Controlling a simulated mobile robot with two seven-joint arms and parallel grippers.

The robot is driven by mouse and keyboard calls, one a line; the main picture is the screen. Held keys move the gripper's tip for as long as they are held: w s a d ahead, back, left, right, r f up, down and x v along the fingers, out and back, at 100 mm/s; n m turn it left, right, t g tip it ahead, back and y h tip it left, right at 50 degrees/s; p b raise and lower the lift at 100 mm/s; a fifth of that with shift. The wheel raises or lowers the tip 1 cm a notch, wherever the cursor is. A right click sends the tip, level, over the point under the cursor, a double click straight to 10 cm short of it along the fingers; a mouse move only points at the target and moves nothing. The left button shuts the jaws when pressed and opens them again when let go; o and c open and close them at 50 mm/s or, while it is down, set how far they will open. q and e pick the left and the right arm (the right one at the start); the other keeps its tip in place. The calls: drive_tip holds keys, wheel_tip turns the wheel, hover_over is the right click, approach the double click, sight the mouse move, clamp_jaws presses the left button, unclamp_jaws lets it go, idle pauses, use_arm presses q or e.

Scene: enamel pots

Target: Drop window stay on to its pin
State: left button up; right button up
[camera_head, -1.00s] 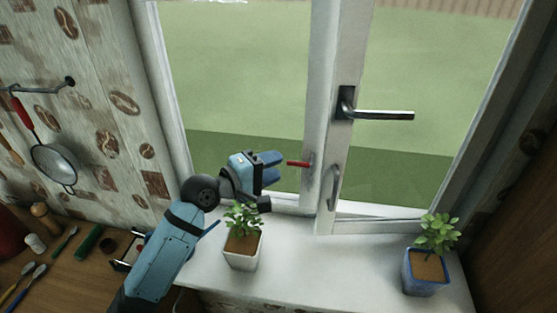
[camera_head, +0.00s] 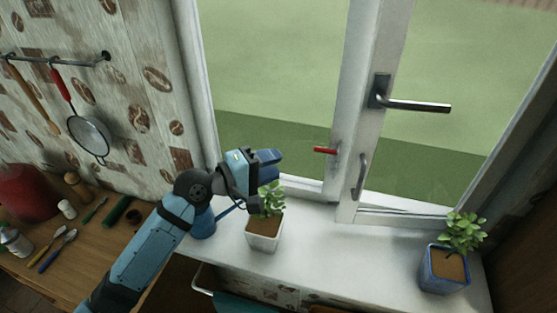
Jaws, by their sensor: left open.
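A short red bar (camera_head: 325,150) sticks out to the left from the white window post, low down. It looks like the grip of the window stay; the rest of the stay and the pin cannot be made out. My left gripper (camera_head: 273,178) is open and empty, left of the red bar and apart from it. It is above and behind the plant in the white pot, whose leaves overlap its lower part. My right gripper is not in view.
The white-potted plant (camera_head: 264,230) stands on the sill (camera_head: 345,255) close below my left gripper. A blue-potted plant (camera_head: 446,268) stands at the right. A dark window handle (camera_head: 415,105) juts out above. The middle sill is clear.

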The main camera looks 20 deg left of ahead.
use_arm(q)
drive_tip(key=shift+s+a, duration=0.4)
drive_tip(key=shift+s, duration=0.05)
idle(0.4)
